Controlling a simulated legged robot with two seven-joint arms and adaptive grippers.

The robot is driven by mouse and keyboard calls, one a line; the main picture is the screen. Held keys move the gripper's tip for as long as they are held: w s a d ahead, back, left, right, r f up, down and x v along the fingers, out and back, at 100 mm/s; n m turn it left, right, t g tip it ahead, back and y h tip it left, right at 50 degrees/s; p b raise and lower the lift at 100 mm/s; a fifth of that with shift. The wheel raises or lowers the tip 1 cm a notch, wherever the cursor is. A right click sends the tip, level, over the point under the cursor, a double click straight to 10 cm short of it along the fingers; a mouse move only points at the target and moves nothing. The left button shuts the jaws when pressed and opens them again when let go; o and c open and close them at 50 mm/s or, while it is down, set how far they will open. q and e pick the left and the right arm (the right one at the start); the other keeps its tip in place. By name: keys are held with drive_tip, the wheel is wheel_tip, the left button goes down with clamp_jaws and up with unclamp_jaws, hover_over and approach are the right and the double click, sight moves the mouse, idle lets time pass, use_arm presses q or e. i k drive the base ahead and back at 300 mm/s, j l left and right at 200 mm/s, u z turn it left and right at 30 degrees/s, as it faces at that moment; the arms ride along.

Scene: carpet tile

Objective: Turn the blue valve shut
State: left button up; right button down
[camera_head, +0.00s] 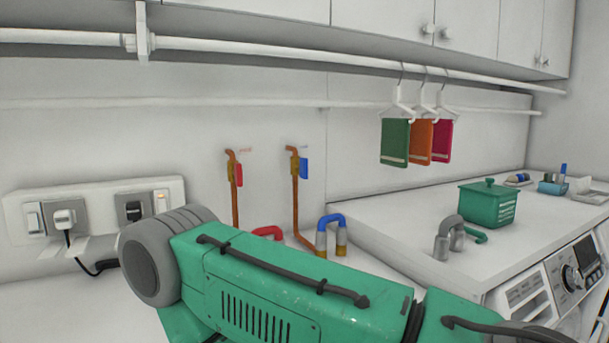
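The blue valve handle (304,168) sits on a copper pipe (295,205) on the back wall. The handle points down, roughly parallel to the pipe. A similar red valve handle (239,174) is on another copper pipe (235,207) to its left. Neither of my grippers shows, and nothing is seen touching the blue handle.
A blue hose bend (331,221) and a red one (268,232) stand below the valves. Sockets (95,215) with plugs are at left. A washing machine (545,290) with a green box (487,204) on top is at right. Hangers with cloths (395,142) hang from a rail.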

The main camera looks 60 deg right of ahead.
sight(303, 162)
drive_tip(key=z, duration=1.95)
